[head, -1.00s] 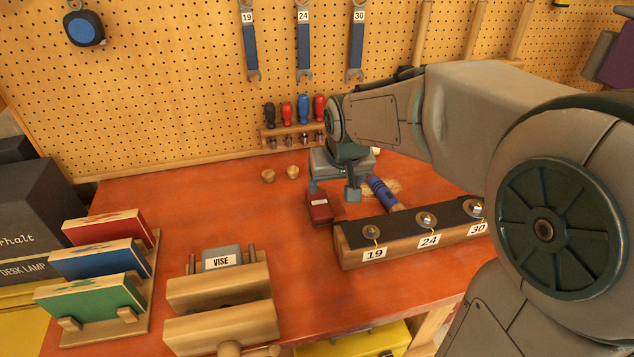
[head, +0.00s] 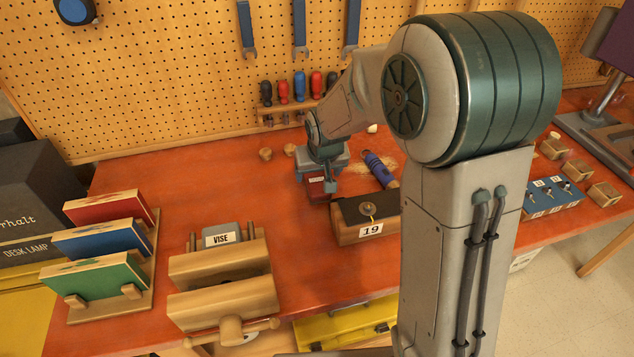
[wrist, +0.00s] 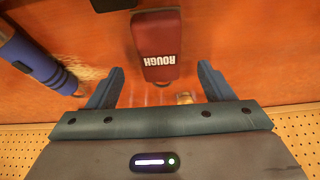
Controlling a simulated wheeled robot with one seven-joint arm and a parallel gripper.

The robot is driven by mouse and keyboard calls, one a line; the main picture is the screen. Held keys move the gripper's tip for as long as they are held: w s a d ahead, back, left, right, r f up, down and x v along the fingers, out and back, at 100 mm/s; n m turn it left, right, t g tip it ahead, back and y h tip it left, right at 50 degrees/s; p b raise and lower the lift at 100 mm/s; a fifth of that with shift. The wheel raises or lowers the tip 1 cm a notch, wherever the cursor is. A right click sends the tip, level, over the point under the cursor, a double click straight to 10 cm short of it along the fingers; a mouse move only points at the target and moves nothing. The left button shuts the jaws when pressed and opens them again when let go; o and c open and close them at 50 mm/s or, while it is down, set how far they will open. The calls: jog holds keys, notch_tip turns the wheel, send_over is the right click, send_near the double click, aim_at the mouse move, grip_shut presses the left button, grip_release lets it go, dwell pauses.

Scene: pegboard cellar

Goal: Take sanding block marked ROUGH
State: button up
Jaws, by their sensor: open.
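The sanding block marked ROUGH (wrist: 157,35) is a dark red block with a white label, lying on the orange bench top. In the head view the block (head: 317,187) is partly hidden by my gripper. My gripper (wrist: 160,82) is open and empty in the wrist view, with its two fingers pointing toward the block. The near end of the block lies about between the fingertips, with a gap on each side. In the head view my gripper (head: 322,180) is low over the bench at the block.
A blue-handled tool (head: 379,169) lies close to the right of the block. A vise (head: 222,285) and a rack of coloured boards (head: 140,300) are at the left. Bench between them and the block is clear.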

aim_at(317, 181)
jog(key=shift+p+x, duration=0.45)
jog(key=shift+x, duration=1.75)
jog(key=shift+s, duration=0.1)
jog(key=shift+f+b, duration=0.3)
jog(key=shift+b, duration=0.15)
jog(key=c, duration=1.1)
